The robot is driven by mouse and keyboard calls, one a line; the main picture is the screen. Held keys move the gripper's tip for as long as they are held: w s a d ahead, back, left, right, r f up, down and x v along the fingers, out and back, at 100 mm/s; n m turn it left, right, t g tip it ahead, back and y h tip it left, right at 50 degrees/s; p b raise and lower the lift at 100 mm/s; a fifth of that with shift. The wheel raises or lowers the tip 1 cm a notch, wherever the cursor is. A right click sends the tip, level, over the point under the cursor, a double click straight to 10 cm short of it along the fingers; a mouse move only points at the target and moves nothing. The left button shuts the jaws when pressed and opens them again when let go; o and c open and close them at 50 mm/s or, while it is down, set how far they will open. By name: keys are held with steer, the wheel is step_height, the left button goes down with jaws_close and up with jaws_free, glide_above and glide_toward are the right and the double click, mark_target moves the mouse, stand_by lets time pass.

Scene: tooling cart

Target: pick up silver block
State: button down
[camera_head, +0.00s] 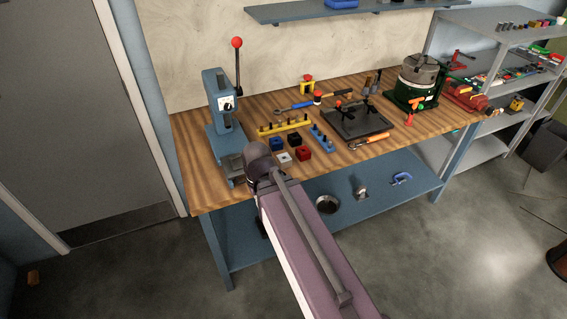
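A small silver-white block (284,159) sits on the wooden workbench (205,190) near its front edge. It is in a cluster with a blue block (277,143), a dark block (295,139) and a red block (303,153). The red block is just to its right and the blue block is behind it. My purple arm reaches up from the bottom of the picture, and its dark joint is just left of the silver block. My gripper does not show; it is hidden or out of the picture.
A blue arbor press (222,112) with a red-knobbed lever stands left of the blocks. A yellow rack (284,126) and a blue rack (321,138) with pegs stand close behind and right. A dark plate fixture (357,123) lies further right. A lower shelf (300,210) holds a bowl.

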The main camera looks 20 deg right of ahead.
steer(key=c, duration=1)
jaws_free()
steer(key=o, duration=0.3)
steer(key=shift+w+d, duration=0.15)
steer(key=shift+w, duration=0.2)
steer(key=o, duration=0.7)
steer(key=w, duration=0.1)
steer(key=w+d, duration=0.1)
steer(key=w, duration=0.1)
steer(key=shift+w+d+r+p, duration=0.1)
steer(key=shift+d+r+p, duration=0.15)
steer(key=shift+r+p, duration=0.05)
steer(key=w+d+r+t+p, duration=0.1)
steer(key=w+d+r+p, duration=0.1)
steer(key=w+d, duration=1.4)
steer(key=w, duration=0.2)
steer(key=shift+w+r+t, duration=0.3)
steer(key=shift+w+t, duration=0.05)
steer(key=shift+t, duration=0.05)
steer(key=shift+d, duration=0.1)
steer(key=b, duration=0.8)
glide_above(284, 159)
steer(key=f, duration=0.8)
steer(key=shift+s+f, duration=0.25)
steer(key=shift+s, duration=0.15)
